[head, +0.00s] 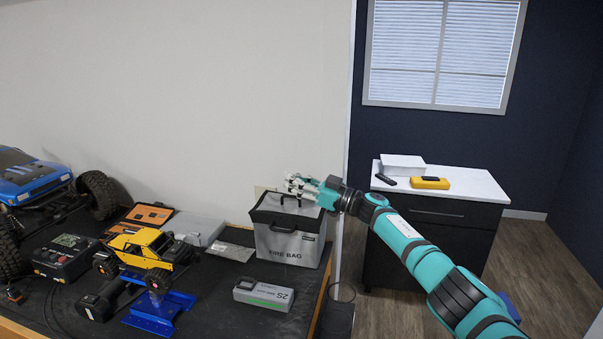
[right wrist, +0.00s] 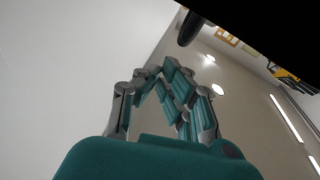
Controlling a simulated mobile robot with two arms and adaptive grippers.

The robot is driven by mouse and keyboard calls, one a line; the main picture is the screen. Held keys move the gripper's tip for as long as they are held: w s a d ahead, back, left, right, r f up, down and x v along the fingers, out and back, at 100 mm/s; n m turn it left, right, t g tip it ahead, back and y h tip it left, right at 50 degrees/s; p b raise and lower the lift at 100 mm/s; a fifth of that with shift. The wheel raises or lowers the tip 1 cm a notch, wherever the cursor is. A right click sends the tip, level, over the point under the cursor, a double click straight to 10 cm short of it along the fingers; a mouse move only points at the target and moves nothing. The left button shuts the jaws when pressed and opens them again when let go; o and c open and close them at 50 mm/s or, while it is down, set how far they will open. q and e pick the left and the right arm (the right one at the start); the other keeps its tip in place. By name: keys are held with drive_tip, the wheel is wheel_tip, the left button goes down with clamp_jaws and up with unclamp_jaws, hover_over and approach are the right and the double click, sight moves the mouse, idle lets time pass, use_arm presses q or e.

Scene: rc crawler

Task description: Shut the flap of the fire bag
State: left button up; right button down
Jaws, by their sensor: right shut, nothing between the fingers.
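The grey fire bag (head: 288,247) stands upright near the right end of the dark bench. A dark handle rises from the top, partly behind my gripper. I cannot tell whether the flap is fully flat. My right gripper (head: 292,184) is shut and empty, just above the back of the bag top. In the right wrist view its fingers (right wrist: 165,82) come together, with nothing between them. My left gripper is not in view.
A grey battery box (head: 263,294) lies in front of the bag. A yellow crawler (head: 146,249) on a blue stand and a blue truck (head: 30,178) are left. A cabinet (head: 437,212) stands beyond the bench's right edge. Bare wall is behind the bag.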

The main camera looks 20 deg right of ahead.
sight(290, 207)
drive_tip(key=shift+w+a+f+g+h+p, duration=0.15)
drive_tip(key=shift+a+f+g+h+p, duration=0.15)
drive_tip(key=shift+g+h+p, duration=0.3)
drive_tip(key=shift+w+a+f+p, duration=0.1)
drive_tip(key=shift+a+f+p, duration=0.05)
drive_tip(key=shift+f+p, duration=0.15)
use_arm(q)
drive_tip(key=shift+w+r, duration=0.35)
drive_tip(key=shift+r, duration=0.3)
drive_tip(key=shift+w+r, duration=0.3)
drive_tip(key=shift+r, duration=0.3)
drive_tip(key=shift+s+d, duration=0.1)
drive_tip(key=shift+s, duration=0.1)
use_arm(e)
drive_tip(key=shift+r+p, duration=0.5)
drive_tip(key=shift+p, duration=0.05)
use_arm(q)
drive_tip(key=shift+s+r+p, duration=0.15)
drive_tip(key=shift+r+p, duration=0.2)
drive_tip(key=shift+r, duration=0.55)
use_arm(e)
drive_tip(key=s+d+r, duration=0.4)
drive_tip(key=s+r, duration=0.2)
drive_tip(key=r, duration=0.3)
drive_tip(key=shift+s+d+r, duration=0.15)
drive_tip(key=shift+d+r, duration=0.15)
drive_tip(key=shift+d, duration=0.05)
